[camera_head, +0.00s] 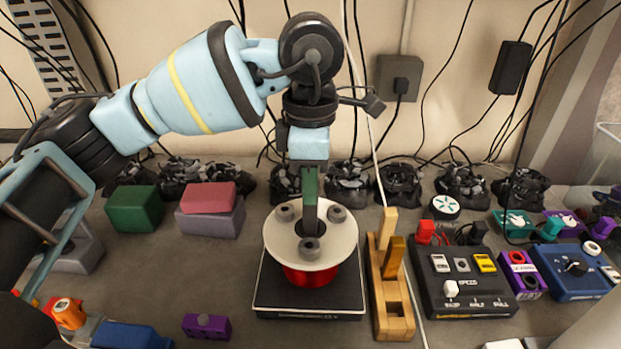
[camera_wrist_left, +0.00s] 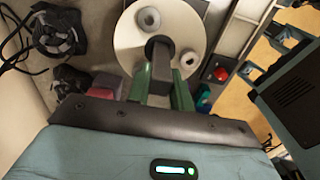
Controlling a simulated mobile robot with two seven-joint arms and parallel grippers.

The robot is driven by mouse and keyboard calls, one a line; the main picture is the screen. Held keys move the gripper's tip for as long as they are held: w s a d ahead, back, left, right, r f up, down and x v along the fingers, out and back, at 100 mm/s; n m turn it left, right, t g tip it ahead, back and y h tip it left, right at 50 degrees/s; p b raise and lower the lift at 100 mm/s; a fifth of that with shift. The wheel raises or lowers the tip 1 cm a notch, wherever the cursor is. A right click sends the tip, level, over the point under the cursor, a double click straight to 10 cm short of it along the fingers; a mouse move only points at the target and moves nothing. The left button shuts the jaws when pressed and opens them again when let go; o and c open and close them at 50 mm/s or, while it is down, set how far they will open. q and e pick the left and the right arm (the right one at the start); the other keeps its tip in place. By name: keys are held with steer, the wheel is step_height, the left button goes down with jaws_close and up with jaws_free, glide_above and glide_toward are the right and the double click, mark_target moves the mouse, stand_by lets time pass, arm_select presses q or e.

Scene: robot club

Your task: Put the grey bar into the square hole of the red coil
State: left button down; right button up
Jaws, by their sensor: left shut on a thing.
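The red coil (camera_head: 308,276) stands upright on a black square base, with a white round top flange (camera_head: 340,250). The flange carries round grey knobs and a dark hole in its middle. My left gripper (camera_head: 310,200), with green fingers, is above the coil, pointing down. In the left wrist view my left gripper (camera_wrist_left: 161,88) is shut on the grey bar (camera_wrist_left: 161,62). The bar's far end lines up with the hole in the flange (camera_wrist_left: 127,40); I cannot tell how deep it reaches. My right gripper is out of view.
A wooden stand (camera_head: 393,318) with upright blocks is close on the coil's right, beside a black control box (camera_head: 465,285). Green (camera_head: 134,208) and red (camera_head: 207,196) blocks lie to the left. Cables hang along the back wall.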

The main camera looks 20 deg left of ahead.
arm_select(q)
steer(key=shift+f, duration=0.75)
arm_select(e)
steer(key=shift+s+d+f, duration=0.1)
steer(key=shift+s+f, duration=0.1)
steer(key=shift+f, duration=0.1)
arm_select(q)
steer(key=c, duration=1.2)
jaws_free()
steer(key=shift+o, duration=0.2)
steer(key=shift+f, duration=0.1)
steer(key=shift+r+p, duration=1.25)
steer(key=shift+r, duration=2.8)
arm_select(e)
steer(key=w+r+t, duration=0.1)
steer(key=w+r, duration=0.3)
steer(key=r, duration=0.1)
arm_select(q)
steer(key=shift+f, duration=0.1)
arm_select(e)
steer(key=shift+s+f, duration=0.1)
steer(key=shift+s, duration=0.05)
